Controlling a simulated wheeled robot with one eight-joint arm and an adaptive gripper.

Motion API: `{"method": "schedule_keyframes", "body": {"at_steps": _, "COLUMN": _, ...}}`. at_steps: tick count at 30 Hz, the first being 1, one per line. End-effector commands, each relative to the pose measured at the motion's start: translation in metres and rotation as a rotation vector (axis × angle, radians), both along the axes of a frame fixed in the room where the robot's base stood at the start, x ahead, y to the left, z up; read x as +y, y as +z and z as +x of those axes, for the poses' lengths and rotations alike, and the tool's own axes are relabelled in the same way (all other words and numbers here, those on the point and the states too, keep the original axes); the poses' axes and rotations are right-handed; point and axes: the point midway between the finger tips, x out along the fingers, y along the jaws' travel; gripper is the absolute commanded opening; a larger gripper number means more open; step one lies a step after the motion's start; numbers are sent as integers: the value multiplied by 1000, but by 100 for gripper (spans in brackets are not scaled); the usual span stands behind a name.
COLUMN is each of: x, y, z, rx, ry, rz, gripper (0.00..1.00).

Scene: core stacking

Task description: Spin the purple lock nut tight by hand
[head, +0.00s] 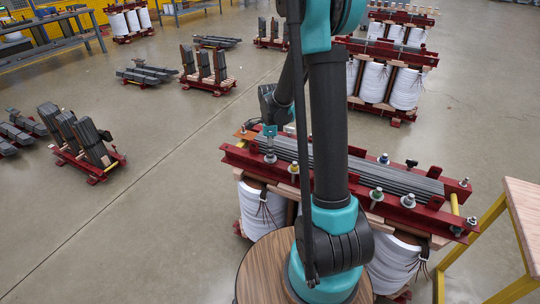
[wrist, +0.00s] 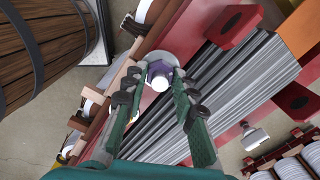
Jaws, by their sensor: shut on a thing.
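The purple lock nut (wrist: 155,69) shows in the wrist view around a pale bolt end (wrist: 160,84), above a round grey washer on the red clamp beam (wrist: 190,28). My gripper (wrist: 161,76) has its two green fingers closed in on either side of the nut. The fingertips cover part of it, so I cannot see its full outline or its thread. In the head view my gripper (head: 270,131) is at the far left end of the red-clamped transformer core (head: 350,172), partly behind my arm. I cannot make out the purple nut there.
The core's grey laminations (wrist: 235,85) lie beside the nut. Other bolts with nuts stand along the beams, including a yellow one (head: 294,169) and a green one (head: 376,193). White coils (head: 262,210) hang below. A yellow-legged table (head: 525,205) stands right.

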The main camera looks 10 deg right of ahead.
Motion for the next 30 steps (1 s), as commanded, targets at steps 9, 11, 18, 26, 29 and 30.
{"method": "schedule_keyframes", "body": {"at_steps": 9, "x": 0, "y": 0, "z": 1, "rx": -1, "ry": -16, "rz": 0, "gripper": 0}}
{"method": "schedule_keyframes", "body": {"at_steps": 11, "x": 0, "y": 0, "z": 1, "rx": -1, "ry": -37, "rz": 0, "gripper": 0}}
{"method": "schedule_keyframes", "body": {"at_steps": 18, "x": 0, "y": 0, "z": 1, "rx": -1, "ry": -304, "rz": 0, "gripper": 0}}
{"method": "schedule_keyframes", "body": {"at_steps": 26, "x": 0, "y": 0, "z": 1, "rx": -1, "ry": -436, "rz": 0, "gripper": 0}}
{"method": "schedule_keyframes", "body": {"at_steps": 29, "x": 0, "y": 0, "z": 1, "rx": -1, "ry": -434, "rz": 0, "gripper": 0}}
{"method": "schedule_keyframes", "body": {"at_steps": 30, "x": 0, "y": 0, "z": 1, "rx": -1, "ry": -434, "rz": 0, "gripper": 0}}
